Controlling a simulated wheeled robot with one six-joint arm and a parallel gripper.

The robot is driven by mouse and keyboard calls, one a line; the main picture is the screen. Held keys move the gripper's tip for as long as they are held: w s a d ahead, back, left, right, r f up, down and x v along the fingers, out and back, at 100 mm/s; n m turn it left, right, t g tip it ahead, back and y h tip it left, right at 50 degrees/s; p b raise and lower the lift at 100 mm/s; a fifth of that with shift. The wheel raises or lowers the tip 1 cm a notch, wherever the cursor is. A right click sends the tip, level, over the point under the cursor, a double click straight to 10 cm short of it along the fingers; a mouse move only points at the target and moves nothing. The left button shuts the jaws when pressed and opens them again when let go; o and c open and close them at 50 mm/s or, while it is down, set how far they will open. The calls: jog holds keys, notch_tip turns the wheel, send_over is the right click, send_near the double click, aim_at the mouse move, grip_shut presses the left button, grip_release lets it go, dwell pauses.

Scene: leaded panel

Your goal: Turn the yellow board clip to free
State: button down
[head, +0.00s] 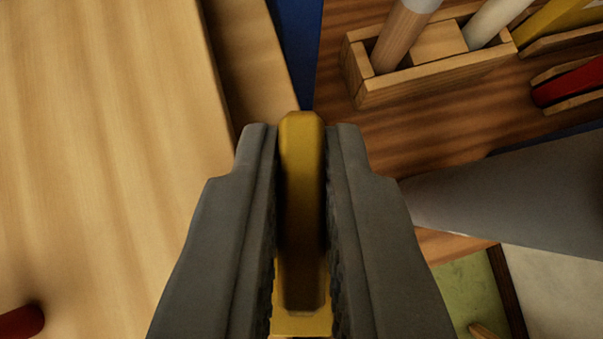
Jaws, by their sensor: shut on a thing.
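The yellow board clip (302,170) is a narrow yellow bar in the middle of the head view. It runs lengthwise between the two dark grey fingers of my gripper (302,185). My gripper is shut on it, with a finger against each long side. The clip's far end sticks out a little past the fingertips. Its near part shows brighter yellow low between the fingers. The fingers hide the clip's sides, and I cannot tell what it bears on underneath.
A pale wooden board (110,150) fills the left, with a red piece (20,322) at lower left. A wooden holder (435,78) with upright tools stands at upper right. A red-handled tool (570,85) lies in a rack. A grey shape (510,195) lies right of my gripper.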

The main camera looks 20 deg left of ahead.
jog(key=shift+n+g+y, duration=0.6)
jog(key=shift+n+y, duration=0.6)
jog(key=shift+n, duration=0.4)
jog(key=c, duration=1.5)
grip_release()
jog(key=v, duration=1.7)
jog(key=shift+d+r, duration=0.15)
jog(key=shift+d, duration=0.1)
